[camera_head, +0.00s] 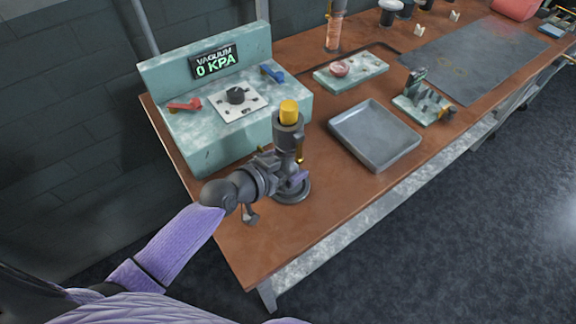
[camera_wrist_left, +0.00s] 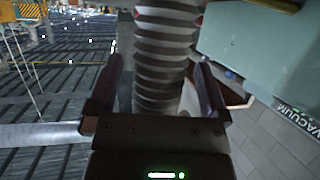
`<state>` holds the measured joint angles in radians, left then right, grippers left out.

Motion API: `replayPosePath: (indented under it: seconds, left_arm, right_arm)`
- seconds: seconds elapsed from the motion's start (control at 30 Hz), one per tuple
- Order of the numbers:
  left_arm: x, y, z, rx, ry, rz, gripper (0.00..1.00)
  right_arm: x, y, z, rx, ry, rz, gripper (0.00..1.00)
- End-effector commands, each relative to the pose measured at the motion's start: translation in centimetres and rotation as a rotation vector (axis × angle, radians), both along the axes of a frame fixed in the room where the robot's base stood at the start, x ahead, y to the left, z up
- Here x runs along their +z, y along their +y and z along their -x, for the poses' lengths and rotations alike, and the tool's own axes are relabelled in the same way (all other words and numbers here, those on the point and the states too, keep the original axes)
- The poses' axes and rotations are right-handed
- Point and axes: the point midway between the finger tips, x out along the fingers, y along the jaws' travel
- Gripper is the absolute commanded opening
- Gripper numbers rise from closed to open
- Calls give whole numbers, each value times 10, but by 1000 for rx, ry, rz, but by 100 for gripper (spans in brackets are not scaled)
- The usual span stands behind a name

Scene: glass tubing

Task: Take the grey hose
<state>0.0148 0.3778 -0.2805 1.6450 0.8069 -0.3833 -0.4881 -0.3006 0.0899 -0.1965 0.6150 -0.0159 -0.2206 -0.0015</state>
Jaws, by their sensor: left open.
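The grey hose (camera_wrist_left: 165,55) is ribbed and fills the middle of the left wrist view, running between the two fingers of my left gripper (camera_wrist_left: 158,85). Gaps show beside it, and the jaws are open around it. In the head view the upright grey piece with a yellow top (camera_head: 289,112) stands at the table's near left edge on a round dark base (camera_head: 292,190). My left gripper (camera_head: 294,174) is low against that upright and partly hides it. My right gripper is not in view.
A pale green vacuum box (camera_head: 215,135) reading 0 KPA stands just behind the hose, with red and blue levers. A grey tray (camera_head: 375,134) lies to the right on the brown table (camera_head: 330,205). Fixtures stand farther along. The table front is clear.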

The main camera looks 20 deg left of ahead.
Motion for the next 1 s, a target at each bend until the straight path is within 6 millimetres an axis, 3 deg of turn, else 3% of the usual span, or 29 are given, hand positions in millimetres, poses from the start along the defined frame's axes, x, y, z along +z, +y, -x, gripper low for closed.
replayPosePath:
  seconds: [0.07, 0.53, 0.87, 1.0]
  left_arm:
    - [1, 0, 0, 0, 0, 0, 100]
    - [1, 0, 1, 1, 0, 0, 3]
    - [5, 0, 0, 1, -3, 0, 0]
    - [38, 0, 0, 1, -8, 0, 0]
  right_arm:
    - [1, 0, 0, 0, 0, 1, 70]
    - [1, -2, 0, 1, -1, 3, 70]
    - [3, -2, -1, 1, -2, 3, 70]
    - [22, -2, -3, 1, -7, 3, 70]
